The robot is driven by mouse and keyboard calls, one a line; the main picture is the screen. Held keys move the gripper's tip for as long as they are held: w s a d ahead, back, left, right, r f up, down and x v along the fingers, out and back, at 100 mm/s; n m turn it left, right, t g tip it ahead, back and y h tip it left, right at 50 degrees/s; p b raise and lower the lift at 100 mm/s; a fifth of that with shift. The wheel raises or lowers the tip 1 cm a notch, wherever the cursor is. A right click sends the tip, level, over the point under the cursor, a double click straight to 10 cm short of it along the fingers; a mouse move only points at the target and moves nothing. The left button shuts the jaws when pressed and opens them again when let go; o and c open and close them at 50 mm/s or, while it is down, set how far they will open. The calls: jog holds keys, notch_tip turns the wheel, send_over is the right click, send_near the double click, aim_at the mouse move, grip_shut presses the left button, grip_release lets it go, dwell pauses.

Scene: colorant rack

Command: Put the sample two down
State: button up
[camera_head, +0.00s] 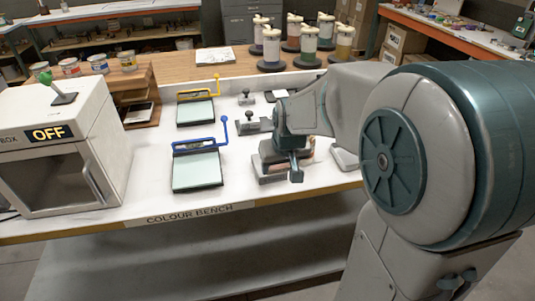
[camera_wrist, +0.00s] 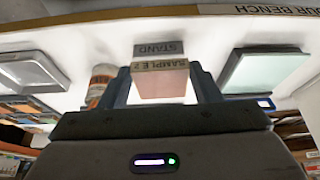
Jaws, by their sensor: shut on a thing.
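Sample two is a pinkish block with a tan label reading SAMPLE 2 (camera_wrist: 160,82), between the two fingers of my gripper (camera_wrist: 161,70) in the wrist view. The fingers are shut on it from both sides. A grey part labelled STAND (camera_wrist: 158,48) shows right beside the sample's labelled edge; I cannot tell whether the two touch. In the head view my gripper (camera_head: 290,168) is low over the white bench, right of the blue-handled panel. My arm and gripper hide most of the sample there.
The blue-handled panel (camera_head: 197,171) and yellow-handled panel (camera_head: 195,111) lie left of my gripper. A white box reading OFF (camera_head: 50,150) stands farther left. Several colorant containers (camera_head: 309,45) stand behind. The bench front edge, labelled COLOUR BENCH (camera_head: 190,214), is close by.

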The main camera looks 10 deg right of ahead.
jog(key=w+f, duration=0.2)
jog(key=w, duration=0.1)
jog(key=shift+w+d, duration=0.15)
jog(key=shift+w, duration=0.05)
jog(key=shift+f+p, duration=0.4)
jog(key=shift+f, duration=1.6)
jog(key=shift+f+b, duration=0.3)
jog(key=o, duration=1)
jog(key=shift+r, duration=0.1)
jog(key=shift+r, duration=0.15)
